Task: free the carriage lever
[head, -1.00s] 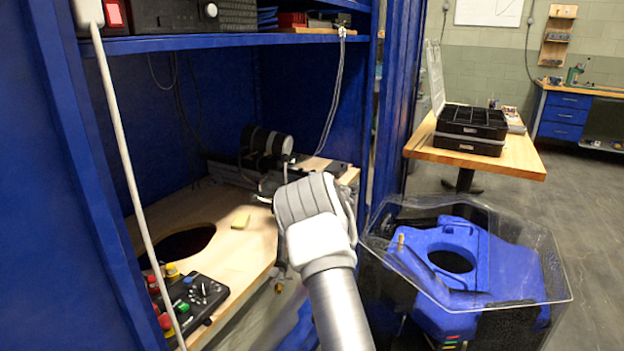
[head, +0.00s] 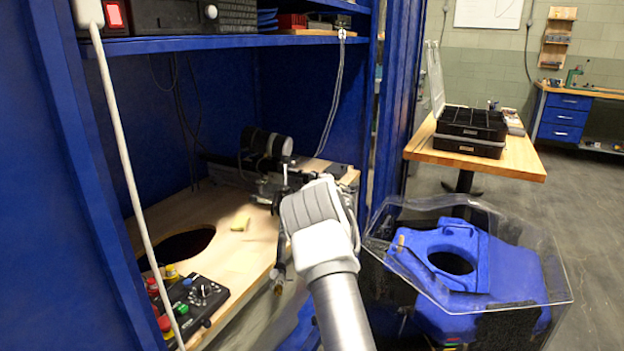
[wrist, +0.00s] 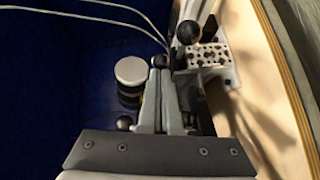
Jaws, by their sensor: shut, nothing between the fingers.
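In the wrist view my gripper (wrist: 159,64) is shut and empty, its two grey fingers side by side. A black ball knob (wrist: 188,32) stands just to the right of and beyond the fingertips, beside a perforated metal block (wrist: 208,62). A second, smaller dark ball (wrist: 125,122) shows left of the fingers, close to the gripper body. I cannot tell for certain which knob belongs to the carriage lever. In the head view the carriage mechanism (head: 270,185) lies on the wooden bench, partly hidden by my wrist; the fingers are not clear there.
A black cylinder with a pale end cap (head: 268,143) lies behind the mechanism; it is left of the fingers in the wrist view (wrist: 131,72). A clear-topped tank (head: 545,265) stands right.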

